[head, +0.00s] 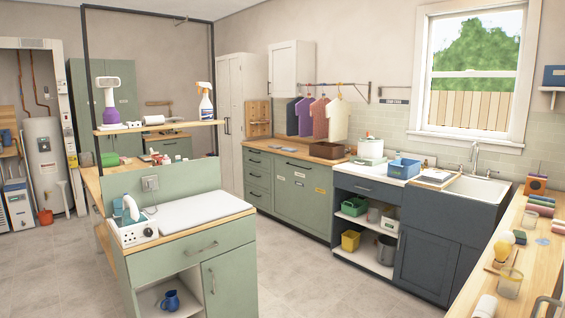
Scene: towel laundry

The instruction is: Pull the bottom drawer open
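A green cabinet (303,192) stands along the back wall under a wooden counter. Its left part has a stack of drawers with dark bar handles. The bottom drawer (258,198) of this stack looks shut, as do the drawers above it (258,162). The near island has one wide green drawer (195,255) under its top, also shut, above an open shelf and a door. A dark blue drawer (367,189) sits above open shelves by the sink and is shut. I cannot tell which bottom drawer is meant. Neither of my grippers is in view.
The grey tiled floor (310,285) is clear between the island and back cabinets. The island's white top (200,213) and wooden edge stand close in front. A wooden counter (490,285) with small items runs along the right. A blue jug (171,300) sits on the island's lower shelf.

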